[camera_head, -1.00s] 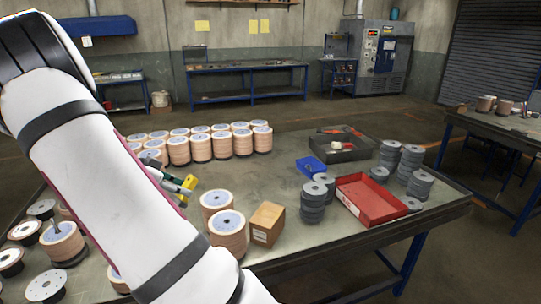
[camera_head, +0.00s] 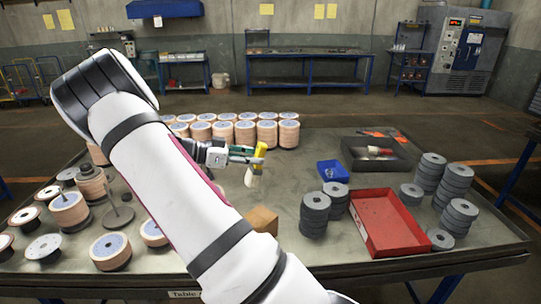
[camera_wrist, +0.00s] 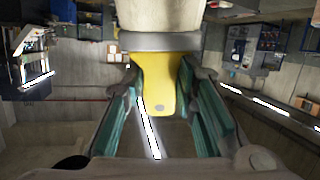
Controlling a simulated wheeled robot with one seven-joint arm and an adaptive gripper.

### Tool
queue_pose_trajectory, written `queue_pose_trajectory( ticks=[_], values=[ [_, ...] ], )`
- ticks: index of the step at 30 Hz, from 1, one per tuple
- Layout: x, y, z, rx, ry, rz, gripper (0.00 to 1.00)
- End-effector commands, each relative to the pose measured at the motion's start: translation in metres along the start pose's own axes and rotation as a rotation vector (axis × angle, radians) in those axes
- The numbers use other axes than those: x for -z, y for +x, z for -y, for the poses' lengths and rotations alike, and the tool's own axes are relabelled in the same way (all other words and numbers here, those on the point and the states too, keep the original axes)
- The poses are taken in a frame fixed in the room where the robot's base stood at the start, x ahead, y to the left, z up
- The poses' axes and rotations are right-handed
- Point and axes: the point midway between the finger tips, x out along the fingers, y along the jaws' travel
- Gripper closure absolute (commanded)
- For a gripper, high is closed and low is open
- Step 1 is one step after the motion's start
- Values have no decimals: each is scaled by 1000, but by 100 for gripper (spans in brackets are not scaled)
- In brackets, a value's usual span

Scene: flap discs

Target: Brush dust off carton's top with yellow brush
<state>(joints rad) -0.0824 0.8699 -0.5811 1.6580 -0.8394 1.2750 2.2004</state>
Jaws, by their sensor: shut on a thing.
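The yellow brush (camera_head: 261,153) is in my gripper (camera_head: 250,159), with its pale bristles (camera_head: 250,178) pointing down. In the wrist view the brush's yellow handle (camera_wrist: 158,88) sits between the green-padded fingers of my gripper (camera_wrist: 160,76), with a grey band and cream bristles beyond it. The brown carton (camera_head: 263,220) stands on the table, partly hidden by my arm. The brush is above and beyond the carton in the picture, apart from it. Dust on the carton's top is too small to tell.
Flap-disc stacks (camera_head: 246,133) stand in rows behind the brush. Grey disc stacks (camera_head: 314,214), a red tray (camera_head: 376,250), a blue bin (camera_head: 332,171) and a dark tray (camera_head: 360,164) are to the right. More discs (camera_head: 110,250) lie at left. The table's middle is fairly clear.

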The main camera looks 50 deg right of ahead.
Motion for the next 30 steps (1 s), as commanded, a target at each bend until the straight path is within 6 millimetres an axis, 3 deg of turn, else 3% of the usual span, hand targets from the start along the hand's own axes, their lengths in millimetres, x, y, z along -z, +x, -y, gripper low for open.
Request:
queue_pose_trajectory(
  ticks=[18,30],
  values=[
    [-45,13,5,-1,-3,-3,100],
    [-48,14,6,5,-2,-3,100]
  ],
)
